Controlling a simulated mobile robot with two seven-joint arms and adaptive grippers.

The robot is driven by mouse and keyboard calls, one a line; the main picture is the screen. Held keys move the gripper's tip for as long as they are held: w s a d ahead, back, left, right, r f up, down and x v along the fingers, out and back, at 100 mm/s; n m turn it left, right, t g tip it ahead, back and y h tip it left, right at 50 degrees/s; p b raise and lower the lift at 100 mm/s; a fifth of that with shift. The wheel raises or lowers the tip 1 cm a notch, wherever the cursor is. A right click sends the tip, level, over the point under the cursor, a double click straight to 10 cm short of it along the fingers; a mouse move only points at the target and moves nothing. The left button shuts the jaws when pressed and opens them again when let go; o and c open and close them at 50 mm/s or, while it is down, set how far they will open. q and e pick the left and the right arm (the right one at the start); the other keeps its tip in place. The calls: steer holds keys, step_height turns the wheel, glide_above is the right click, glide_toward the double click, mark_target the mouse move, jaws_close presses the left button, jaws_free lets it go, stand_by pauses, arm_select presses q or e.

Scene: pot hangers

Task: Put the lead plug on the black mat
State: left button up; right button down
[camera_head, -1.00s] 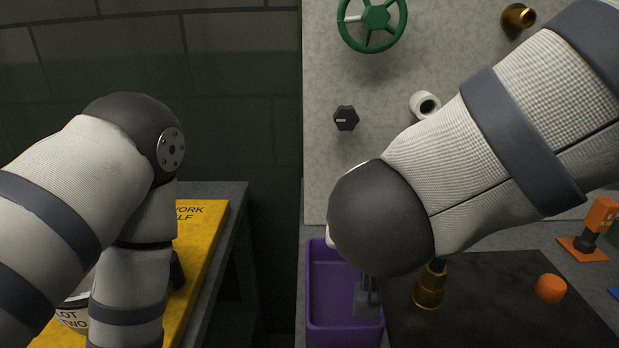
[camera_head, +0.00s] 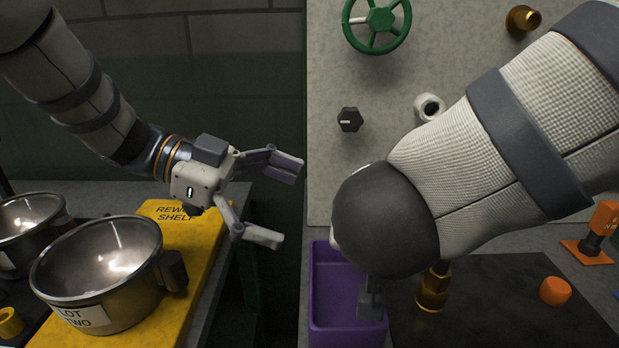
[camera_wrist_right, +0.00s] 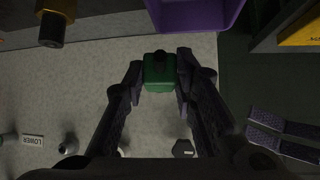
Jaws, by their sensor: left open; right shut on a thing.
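My left gripper (camera_head: 288,204) is open and empty, left of the panel, with its fingers spread to the right. Its fingers also show at the right of the right wrist view (camera_wrist_right: 285,135). My right gripper (camera_wrist_right: 160,72) is shut on a green piece (camera_wrist_right: 159,74) with a dark top, held at its fingertips. My right arm hides that piece in the head view. The black mat (camera_head: 480,315) lies at the lower right, partly behind my right arm. I cannot make out a piece that is surely the lead plug.
A purple bin (camera_head: 318,300) stands left of the mat; a grey shape (camera_head: 370,303) shows at it, unclear. A brass fitting (camera_head: 433,287) and an orange piece (camera_head: 554,291) are on the mat. A metal pot (camera_head: 100,270) stands on the yellow shelf (camera_head: 205,255).

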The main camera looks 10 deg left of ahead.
arm_select(q)
steer(key=shift+m, duration=0.6)
steer(key=x, duration=0.3)
steer(key=w+x, duration=0.1)
steer(key=x, duration=0.3)
steer(key=r+x, duration=0.1)
steer(key=x, duration=0.3)
steer(key=shift+w+d, duration=0.2)
steer(key=shift+d, duration=0.15)
steer(key=c, duration=0.9)
steer(key=o, duration=0.9)
